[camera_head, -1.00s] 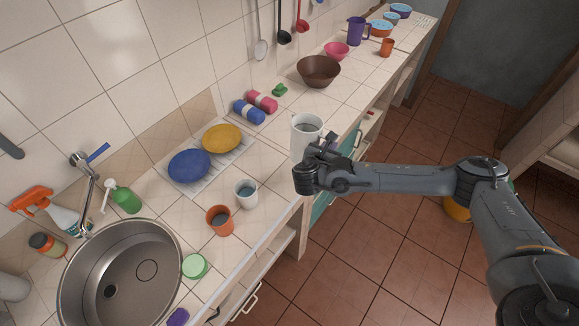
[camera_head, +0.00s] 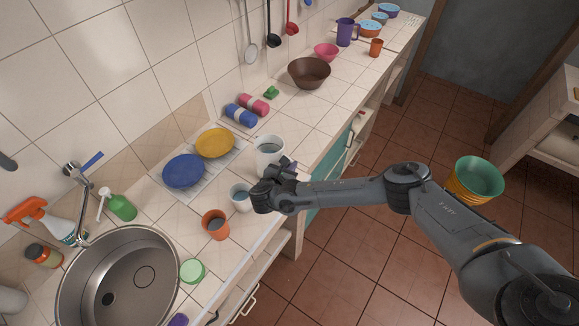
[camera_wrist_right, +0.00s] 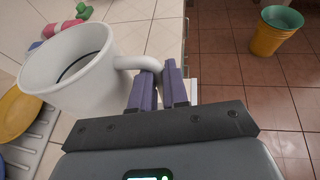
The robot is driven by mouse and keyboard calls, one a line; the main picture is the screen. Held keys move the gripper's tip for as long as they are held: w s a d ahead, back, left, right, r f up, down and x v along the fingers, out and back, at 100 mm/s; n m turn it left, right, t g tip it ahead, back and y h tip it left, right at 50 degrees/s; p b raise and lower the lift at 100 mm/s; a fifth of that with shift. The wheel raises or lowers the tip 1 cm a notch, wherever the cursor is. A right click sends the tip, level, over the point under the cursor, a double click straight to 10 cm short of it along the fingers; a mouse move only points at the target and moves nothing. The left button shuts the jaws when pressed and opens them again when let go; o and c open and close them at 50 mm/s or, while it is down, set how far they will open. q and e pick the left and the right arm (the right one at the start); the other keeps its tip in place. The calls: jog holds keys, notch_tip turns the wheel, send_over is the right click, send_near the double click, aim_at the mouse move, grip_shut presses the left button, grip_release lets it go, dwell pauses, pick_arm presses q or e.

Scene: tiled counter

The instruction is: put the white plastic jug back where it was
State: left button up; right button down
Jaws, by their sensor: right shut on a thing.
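The white plastic jug (camera_head: 268,150) is upright at the counter, right of the yellow plate. It also shows large in the right wrist view (camera_wrist_right: 72,78), with its open mouth up and its handle toward my gripper. My right gripper (camera_head: 277,178) is at the near side of the jug. In the right wrist view its purple-padded fingers (camera_wrist_right: 160,88) are shut on the jug's handle. I cannot tell whether the jug's base touches the counter. My left gripper is not in view.
A white cup (camera_head: 240,198) and an orange cup (camera_head: 215,225) stand close to my gripper. A drying tray holds a yellow plate (camera_head: 215,143) and a blue plate (camera_head: 184,171). A brown bowl (camera_head: 309,72) stands farther back. Counter between bowl and jug is mostly clear.

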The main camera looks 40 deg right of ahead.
jog(key=shift+f, duration=0.6)
jog(key=c, duration=1.5)
grip_release()
jog(key=shift+f, duration=0.1)
jog(key=o, duration=0.4)
jog(key=shift+a, duration=0.1)
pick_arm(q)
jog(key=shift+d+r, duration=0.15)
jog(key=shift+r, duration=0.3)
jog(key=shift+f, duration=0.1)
